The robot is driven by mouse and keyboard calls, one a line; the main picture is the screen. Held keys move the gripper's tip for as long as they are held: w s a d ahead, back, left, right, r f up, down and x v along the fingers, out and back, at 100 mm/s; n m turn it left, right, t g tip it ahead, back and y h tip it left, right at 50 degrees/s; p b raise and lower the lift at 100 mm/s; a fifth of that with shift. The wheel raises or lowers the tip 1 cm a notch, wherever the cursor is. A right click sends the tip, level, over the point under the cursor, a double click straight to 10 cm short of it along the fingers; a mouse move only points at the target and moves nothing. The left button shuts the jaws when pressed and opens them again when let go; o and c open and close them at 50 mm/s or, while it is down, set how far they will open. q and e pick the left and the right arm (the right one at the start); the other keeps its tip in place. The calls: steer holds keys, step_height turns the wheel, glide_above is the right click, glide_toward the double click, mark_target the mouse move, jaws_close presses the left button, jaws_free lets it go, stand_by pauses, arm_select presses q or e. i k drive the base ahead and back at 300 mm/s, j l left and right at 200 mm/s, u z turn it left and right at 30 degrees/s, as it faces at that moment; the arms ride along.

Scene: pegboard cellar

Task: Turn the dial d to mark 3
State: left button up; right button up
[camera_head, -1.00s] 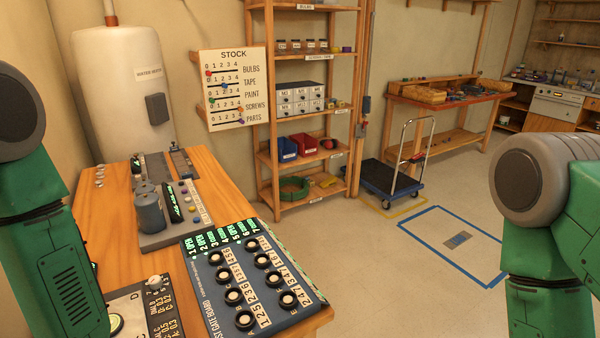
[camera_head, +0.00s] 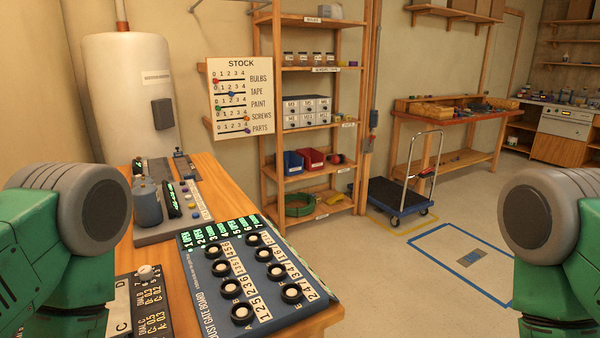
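A dark panel (camera_head: 133,308) with a "D" and a "C" label lies at the front left of the wooden workbench, cut by the bottom edge. A small pale knob (camera_head: 148,272) stands at its back edge, by a column of small digits. I cannot tell whether this knob is dial d. My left arm covers the panel's left part, and no dial pointer or mark 3 can be read. Both my green arms show only their upper links and grey joints, at the left and right edges. Neither gripper is in view.
A blue gate board (camera_head: 205,293) with several black-ringed knobs lies right of the panel. A stock chart (camera_head: 238,98), a shelf rack (camera_head: 280,130) and a trolley (camera_head: 398,196) stand beyond. The floor at right is mostly open.

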mark_target(145, 272)
steer(key=l+u, duration=0.2)
steer(key=u, duration=0.8)
steer(key=j+u, duration=0.15)
steer(key=u, duration=0.2)
steer(key=k+z, duration=0.1)
steer(key=z, duration=0.2)
